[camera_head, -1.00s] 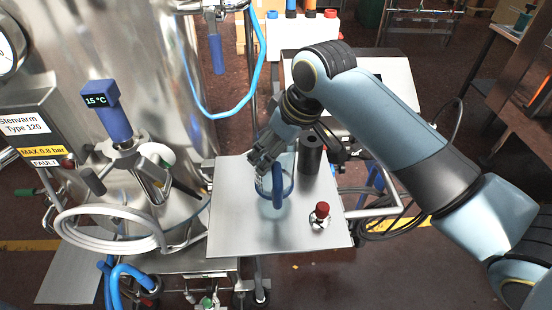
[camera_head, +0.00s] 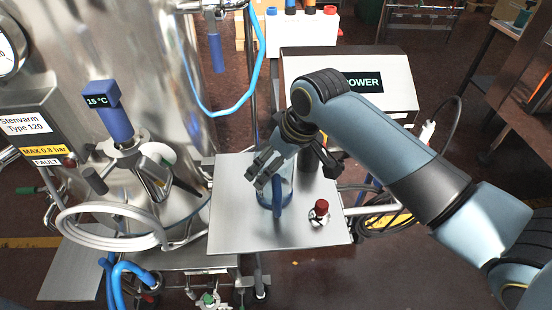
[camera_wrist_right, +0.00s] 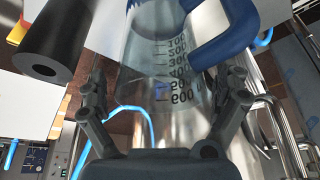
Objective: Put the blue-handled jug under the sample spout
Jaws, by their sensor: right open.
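The clear jug (camera_head: 289,187) stands on the steel side table, its blue handle (camera_head: 277,197) facing the front. My right gripper (camera_head: 263,171) is open at the jug's upper part and covers some of it. In the right wrist view the jug (camera_wrist_right: 160,65), with its volume marks, shows between the two spread fingers of my gripper (camera_wrist_right: 165,95); its blue handle (camera_wrist_right: 222,38) is at upper right. I cannot tell whether the fingers touch it. A steel valve assembly (camera_head: 150,175) is on the tank at left; I cannot make out the spout opening clearly. My left gripper is out of view.
A red-capped small bottle (camera_head: 320,212) stands right of the jug on the table (camera_head: 240,235). A coiled pale hose (camera_head: 110,215) lies left. The POWER box (camera_head: 345,75) is behind.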

